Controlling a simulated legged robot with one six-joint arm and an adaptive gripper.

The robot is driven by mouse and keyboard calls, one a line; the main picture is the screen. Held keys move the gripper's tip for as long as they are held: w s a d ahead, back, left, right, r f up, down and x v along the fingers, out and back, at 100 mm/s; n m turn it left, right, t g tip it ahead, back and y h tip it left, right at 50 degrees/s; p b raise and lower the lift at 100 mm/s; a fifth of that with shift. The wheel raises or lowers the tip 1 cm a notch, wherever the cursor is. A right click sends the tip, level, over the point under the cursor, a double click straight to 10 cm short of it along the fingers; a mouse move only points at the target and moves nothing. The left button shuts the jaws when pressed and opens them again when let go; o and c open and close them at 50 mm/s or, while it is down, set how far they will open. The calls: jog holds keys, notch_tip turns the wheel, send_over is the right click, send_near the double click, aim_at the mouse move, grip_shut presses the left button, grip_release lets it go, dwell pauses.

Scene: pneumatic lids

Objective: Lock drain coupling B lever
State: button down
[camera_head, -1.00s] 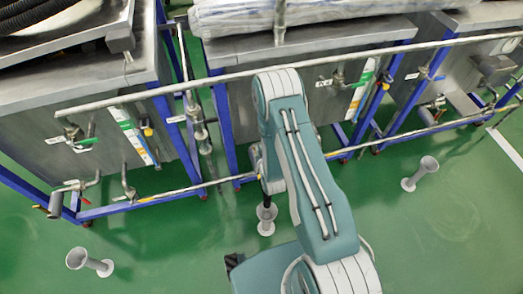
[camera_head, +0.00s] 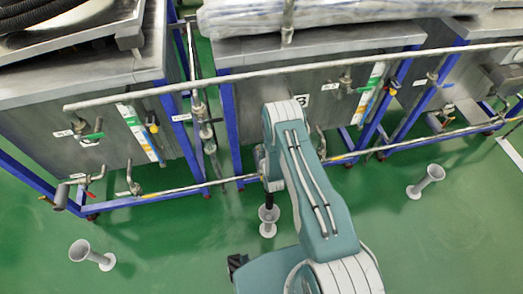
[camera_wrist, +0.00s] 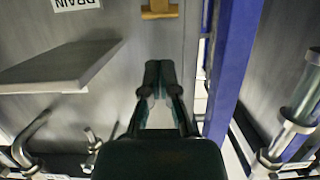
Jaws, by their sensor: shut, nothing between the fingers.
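My gripper (camera_wrist: 158,72) is shut and empty in the wrist view, its dark fingertips together in front of a grey metal panel. I cannot tell whether this fitting belongs to drain coupling B, and no lever marked B can be read.
A blue frame post (camera_wrist: 231,62) stands close right of my gripper, with metal pipework (camera_wrist: 292,118) beyond. A grey plate (camera_wrist: 55,72) juts out at left. A long pipe (camera_head: 180,90) crosses the tank fronts. Floor funnels (camera_head: 80,250) (camera_head: 433,173) stand on otherwise open green floor.

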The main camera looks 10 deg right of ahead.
jog(key=shift+w+a+f, duration=0.1)
jog(key=shift+w+f, duration=0.25)
jog(key=shift+f, duration=0.45)
jog(key=shift+w+a+f, duration=0.1)
jog(key=shift+w+f, duration=0.2)
jog(key=shift+f, duration=0.5)
jog(key=shift+w+d, duration=0.1)
jog(key=shift+w+f+g, duration=0.1)
jog(key=shift+w+g, duration=0.15)
jog(key=shift+g, duration=0.25)
jog(key=shift+w+f, duration=0.3)
